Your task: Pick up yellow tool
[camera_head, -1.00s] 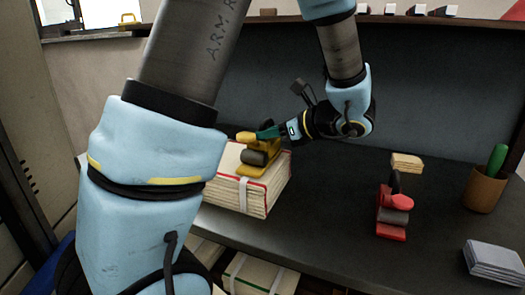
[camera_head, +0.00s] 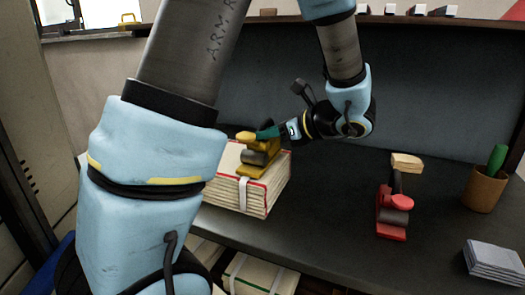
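The yellow tool (camera_head: 258,160), with a dark roller-like part, rests on a stack of cream papers or books (camera_head: 253,198) with a red edge and a white strap. My gripper (camera_head: 266,133), with a teal finger visible, comes from the right and reaches the upper part of the yellow tool. The teal finger lies at or against the tool's top. The second finger is hidden, so I cannot tell whether it is closed on the tool.
A red tool (camera_head: 394,208) with a wooden top stands right of centre. A brown pot (camera_head: 484,190) with a green cactus-like thing and a grey stack (camera_head: 494,262) are at the right. The dark tabletop (camera_head: 330,215) is clear between the stack and the red tool.

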